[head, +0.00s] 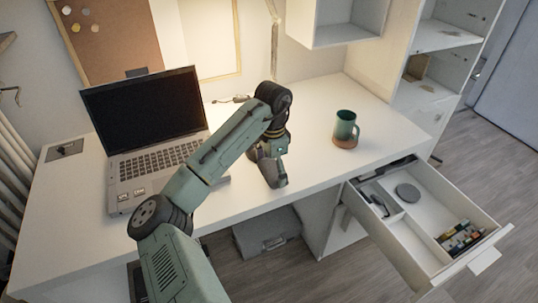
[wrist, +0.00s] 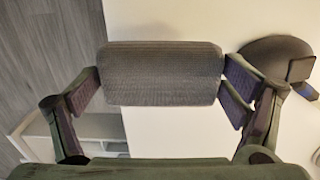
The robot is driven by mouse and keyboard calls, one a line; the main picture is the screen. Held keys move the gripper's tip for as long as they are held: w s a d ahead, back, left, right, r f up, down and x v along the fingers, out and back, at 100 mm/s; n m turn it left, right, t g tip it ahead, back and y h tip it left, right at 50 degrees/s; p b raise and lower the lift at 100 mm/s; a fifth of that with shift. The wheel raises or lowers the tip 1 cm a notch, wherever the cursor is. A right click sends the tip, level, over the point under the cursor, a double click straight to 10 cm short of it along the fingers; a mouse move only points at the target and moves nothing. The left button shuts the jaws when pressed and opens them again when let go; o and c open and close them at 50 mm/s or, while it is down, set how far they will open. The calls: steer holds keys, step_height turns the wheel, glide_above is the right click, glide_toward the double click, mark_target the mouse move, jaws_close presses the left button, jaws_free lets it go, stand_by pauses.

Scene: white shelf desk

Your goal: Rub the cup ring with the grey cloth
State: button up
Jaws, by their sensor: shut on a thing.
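My gripper (wrist: 163,85) is shut on the grey cloth (wrist: 163,72), a ribbed, block-like grey piece held across between its two fingers in the wrist view. In the head view my gripper (head: 273,168) is low over the front middle of the white desk (head: 313,105), with the grey cloth partly hidden by it. I cannot tell whether the cloth touches the desk. A green mug (head: 345,126) with a brown lower part stands upright on the desk, to the right of my gripper. No cup ring can be made out in either view.
An open laptop (head: 150,130) stands on the left of the desk. An open drawer (head: 425,215) with several small things juts out at the front right. A dark rounded thing (wrist: 270,60) shows at the right of the wrist view. Desk around the mug is clear.

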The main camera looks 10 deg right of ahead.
steer(key=shift+a+r, duration=0.1)
steer(key=shift+r, duration=2.3)
